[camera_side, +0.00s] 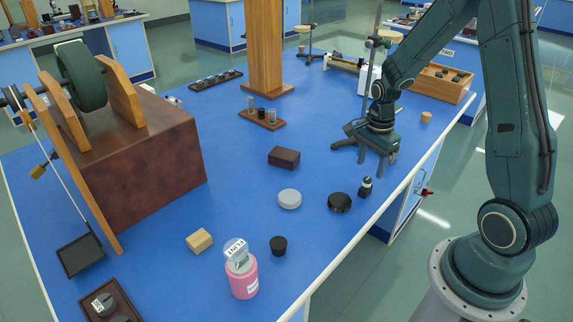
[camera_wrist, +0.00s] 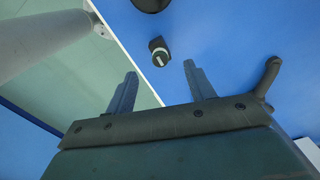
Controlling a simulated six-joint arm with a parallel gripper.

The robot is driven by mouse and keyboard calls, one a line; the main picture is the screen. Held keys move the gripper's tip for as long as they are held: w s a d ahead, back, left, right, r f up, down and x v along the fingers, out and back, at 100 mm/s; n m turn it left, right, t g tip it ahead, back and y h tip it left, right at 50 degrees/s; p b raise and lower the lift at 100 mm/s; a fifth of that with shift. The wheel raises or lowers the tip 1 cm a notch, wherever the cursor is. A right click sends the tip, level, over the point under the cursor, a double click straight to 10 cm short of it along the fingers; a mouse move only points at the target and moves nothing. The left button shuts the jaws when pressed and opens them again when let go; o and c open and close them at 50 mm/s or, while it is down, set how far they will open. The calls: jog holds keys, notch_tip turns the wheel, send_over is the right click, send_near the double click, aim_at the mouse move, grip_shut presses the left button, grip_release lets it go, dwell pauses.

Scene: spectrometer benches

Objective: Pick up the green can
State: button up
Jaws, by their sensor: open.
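I see no can that is plainly green. A small dark upright object (camera_side: 366,187) with a pale band stands near the table's right edge. In the wrist view the small dark object (camera_wrist: 158,47) shows a pale green ring and a light bar on top. It lies just beyond the space between my fingertips. My gripper (camera_side: 373,159) is open and empty, pointing down behind this object in the side view. Both fingers show in the wrist view (camera_wrist: 160,69), apart, with nothing between them.
A black disc (camera_side: 339,202) and a grey disc (camera_side: 289,199) lie left of the dark object. A brown block (camera_side: 284,157), a black cup-like piece (camera_side: 279,246) and a pink bottle (camera_side: 243,281) stand farther left or nearer. Blue tabletop between them is clear.

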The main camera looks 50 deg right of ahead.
aim_at(368, 179)
jog(key=shift+f, duration=1.6)
jog(key=shift+f, duration=0.15)
jog(key=shift+f, duration=2.45)
jog(key=c, duration=1.2)
